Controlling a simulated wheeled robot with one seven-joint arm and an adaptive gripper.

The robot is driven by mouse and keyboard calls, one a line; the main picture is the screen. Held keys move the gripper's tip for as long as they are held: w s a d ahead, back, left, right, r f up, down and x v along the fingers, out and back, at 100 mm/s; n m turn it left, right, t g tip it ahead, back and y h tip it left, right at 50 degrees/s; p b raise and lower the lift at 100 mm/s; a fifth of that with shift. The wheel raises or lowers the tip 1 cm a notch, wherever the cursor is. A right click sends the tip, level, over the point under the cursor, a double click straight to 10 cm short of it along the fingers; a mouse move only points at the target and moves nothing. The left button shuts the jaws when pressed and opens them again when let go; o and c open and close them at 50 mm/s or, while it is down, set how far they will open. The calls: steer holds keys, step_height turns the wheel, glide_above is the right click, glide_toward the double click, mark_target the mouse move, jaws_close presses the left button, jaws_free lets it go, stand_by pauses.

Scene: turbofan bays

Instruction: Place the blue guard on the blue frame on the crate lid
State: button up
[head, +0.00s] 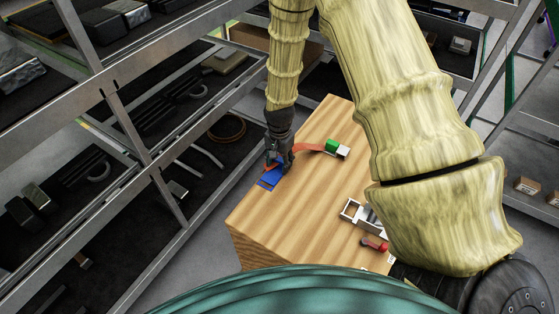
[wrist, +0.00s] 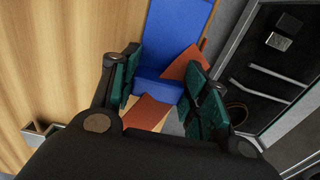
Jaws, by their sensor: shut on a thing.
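My gripper (head: 279,158) is at the left part of the wooden crate lid (head: 300,205), pointing down. In the wrist view its green-padded fingers (wrist: 166,85) stand either side of a blue piece (wrist: 158,87), which I take to be the blue guard, and are shut on it. A flat blue panel (wrist: 180,30) extends beyond it; blue also shows below the gripper in the head view (head: 270,179). I cannot tell clearly where guard and blue frame divide, or whether they touch. Orange pieces (wrist: 184,67) lie beside the blue; the fingers hide part of the contact.
An orange strip (head: 308,147) runs from near my gripper to a green block (head: 332,146) on the lid. A metal bracket (head: 350,211) and a red-handled item (head: 374,245) lie near the right edge. Metal shelving (head: 150,160) stands close on the left. The lid's front middle is clear.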

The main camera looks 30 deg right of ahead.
mark_target(280, 161)
steer(key=shift+f, duration=0.1)
steer(key=o, duration=1)
step_height(280, 161, up, 12)
steer(key=b, duration=0.2)
stand_by(0.4)
